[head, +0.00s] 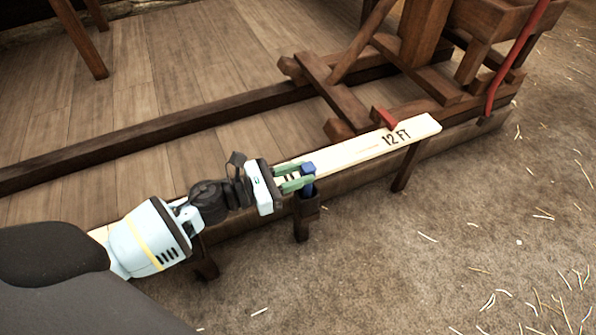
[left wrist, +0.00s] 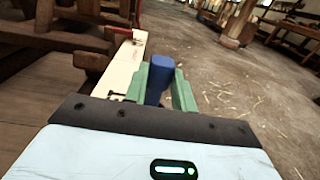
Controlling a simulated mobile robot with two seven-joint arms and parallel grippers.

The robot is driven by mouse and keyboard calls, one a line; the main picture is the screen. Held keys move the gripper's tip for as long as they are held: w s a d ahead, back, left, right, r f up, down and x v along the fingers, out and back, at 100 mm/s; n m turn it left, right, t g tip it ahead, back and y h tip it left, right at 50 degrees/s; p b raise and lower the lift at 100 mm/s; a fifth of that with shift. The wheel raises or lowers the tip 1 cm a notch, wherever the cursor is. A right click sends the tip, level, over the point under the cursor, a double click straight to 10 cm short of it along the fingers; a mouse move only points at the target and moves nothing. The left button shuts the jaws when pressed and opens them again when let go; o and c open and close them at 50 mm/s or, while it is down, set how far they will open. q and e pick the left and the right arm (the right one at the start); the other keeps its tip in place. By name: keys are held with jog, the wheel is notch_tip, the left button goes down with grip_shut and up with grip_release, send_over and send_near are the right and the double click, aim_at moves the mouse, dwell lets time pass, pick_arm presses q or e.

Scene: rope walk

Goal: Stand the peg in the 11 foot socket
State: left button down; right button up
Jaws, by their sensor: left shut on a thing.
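The blue peg (head: 308,168) is upright between the green fingers of my left gripper (head: 296,180), which is shut on it. It also shows in the left wrist view (left wrist: 160,80). Blue shows below the fingers too, right at the top of a dark wooden socket (head: 304,206) on the board's front side. I cannot tell how deep the peg sits in it. The pale board (head: 345,155) reads "12 FT" near its right end. Part of another dark marking (left wrist: 117,97) shows beside the fingers in the left wrist view, too cut off to read. My right gripper is not in view.
A dark bracket (head: 405,168) stands under the "12 FT" mark and another (head: 204,262) is further left. A red marker (head: 384,118) rests by the board's right end. A wooden frame (head: 350,105) stands behind. The straw-strewn floor (head: 430,270) in front is open.

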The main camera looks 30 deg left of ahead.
pick_arm(q)
jog(key=c, duration=1.1)
grip_release()
jog(key=shift+p+v, duration=1.05)
jog(key=shift+v, duration=2.9)
jog(key=shift+f, duration=0.1)
